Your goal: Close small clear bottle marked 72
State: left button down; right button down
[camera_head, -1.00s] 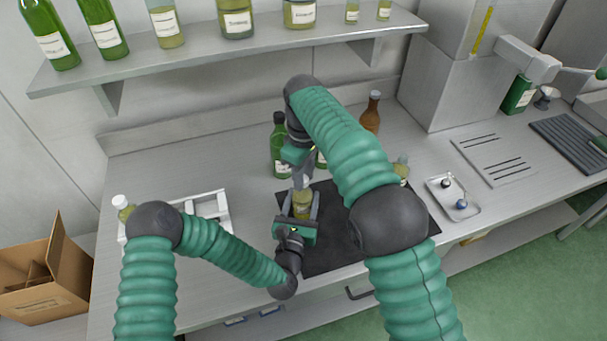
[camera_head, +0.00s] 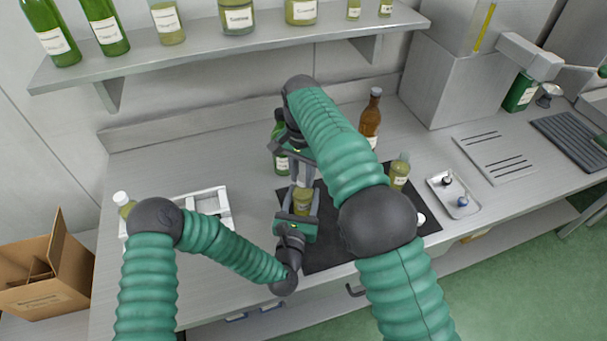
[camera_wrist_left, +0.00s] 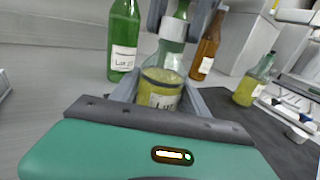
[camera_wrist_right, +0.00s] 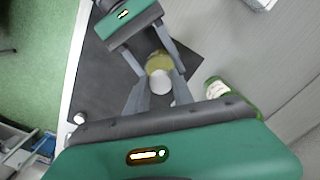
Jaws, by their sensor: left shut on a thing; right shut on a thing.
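A small clear bottle with yellow-green oil (camera_wrist_left: 160,88) stands upright at the mat's left part; its label is too small to read. It also shows in the head view (camera_head: 302,200). My left gripper (camera_head: 300,203) is shut on the bottle's body from the front. A white cap (camera_wrist_left: 172,26) is at the bottle's mouth, between the fingers of my right gripper (camera_wrist_right: 157,95), which comes from above and is shut on it. The cap also shows from above in the right wrist view (camera_wrist_right: 160,82). I cannot tell how far it is screwed down.
A green bottle (camera_head: 280,155) stands behind, a brown bottle (camera_head: 370,118) and an oil bottle (camera_head: 399,172) to the right. A loose white cap (camera_wrist_right: 80,118) lies on the dark mat (camera_head: 325,250). A small tray (camera_head: 453,195) holds dark and blue caps. A white rack (camera_head: 213,200) stands left.

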pick_arm(q)
jog(key=shift+d, duration=0.1)
pick_arm(e)
jog(key=m, duration=0.6)
jog(key=shift+w+a, duration=0.15)
jog(key=m, duration=0.3)
jog(key=shift+w+m, duration=0.1)
jog(key=shift+m, duration=0.3)
pick_arm(q)
jog(key=shift+s, duration=0.1)
pick_arm(e)
jog(key=m, duration=0.5)
jog(key=shift+w+m, duration=0.15)
jog(key=shift+m, duration=0.25)
jog(key=m, duration=0.3)
jog(key=shift+w, duration=0.1)
jog(key=c, duration=1.4)
grip_release()
jog(key=o, duration=0.3)
jog(key=shift+r, duration=2.2)
